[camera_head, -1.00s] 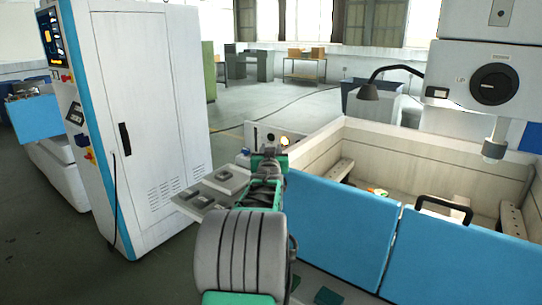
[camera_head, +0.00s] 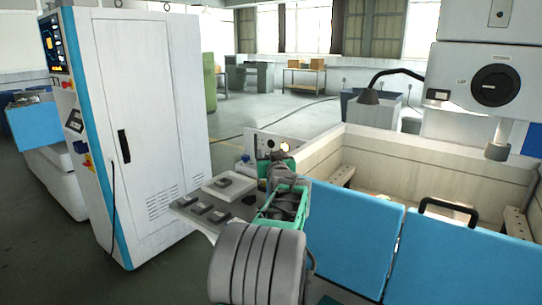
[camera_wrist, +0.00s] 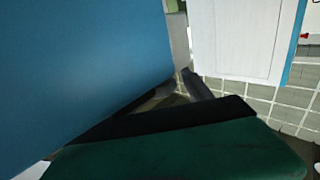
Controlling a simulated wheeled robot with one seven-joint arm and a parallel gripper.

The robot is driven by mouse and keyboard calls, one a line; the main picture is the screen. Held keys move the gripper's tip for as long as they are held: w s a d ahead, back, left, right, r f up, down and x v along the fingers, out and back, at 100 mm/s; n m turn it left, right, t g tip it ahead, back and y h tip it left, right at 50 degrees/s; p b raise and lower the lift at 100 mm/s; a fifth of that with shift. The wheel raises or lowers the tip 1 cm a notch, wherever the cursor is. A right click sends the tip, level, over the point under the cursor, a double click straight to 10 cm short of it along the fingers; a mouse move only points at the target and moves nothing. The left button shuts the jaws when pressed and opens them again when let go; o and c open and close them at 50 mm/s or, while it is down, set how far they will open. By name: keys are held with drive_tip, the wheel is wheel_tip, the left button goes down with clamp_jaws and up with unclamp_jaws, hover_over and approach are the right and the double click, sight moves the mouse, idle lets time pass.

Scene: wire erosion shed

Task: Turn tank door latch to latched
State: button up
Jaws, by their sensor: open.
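The tank's blue front shows in the head view as a left panel (camera_head: 355,232) and a right panel (camera_head: 455,262), with a narrow gap between them. A black bar handle (camera_head: 448,204) stands at the right panel's top edge. I cannot make out the latch or its position. My gripper (camera_head: 276,160) is at the far end of my arm, near the left end of the left panel, and looks empty.
A tall white cabinet with blue edging (camera_head: 150,130) stands farther left. Floor beyond is open.

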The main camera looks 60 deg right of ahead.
drive_tip(key=shift+s+a, duration=0.1)
drive_tip(key=b+v, duration=0.2)
drive_tip(key=v, duration=0.5)
drive_tip(key=shift+a, duration=0.25)
drive_tip(key=shift+s, duration=0.15)
